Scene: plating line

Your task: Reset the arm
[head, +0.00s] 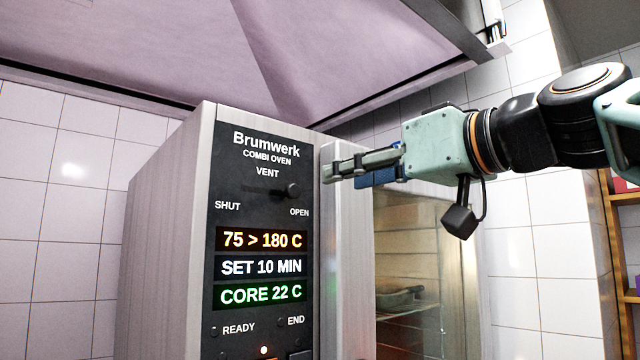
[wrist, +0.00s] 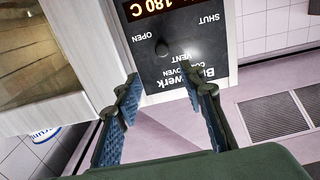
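My gripper (head: 330,171) is raised beside the upper part of the combi oven (head: 165,240), its fingers pointing left toward the control panel. In the wrist view the blue-padded fingers (wrist: 163,85) are spread apart with nothing between them. The vent knob (head: 291,190) is just left of and below the fingertips in the head view, near the OPEN label. It also shows beyond the fingertips in the wrist view (wrist: 162,47). I see no contact between the fingers and the knob. The displays (head: 262,267) read 75 > 180 C, SET 10 MIN and CORE 22 C.
The glass oven door (head: 410,250) appears closed, with a dark pan (head: 400,297) on a rack behind it. A large extractor hood (head: 180,50) hangs above. A wooden shelf (head: 622,200) stands at the far right. Tiled walls are behind.

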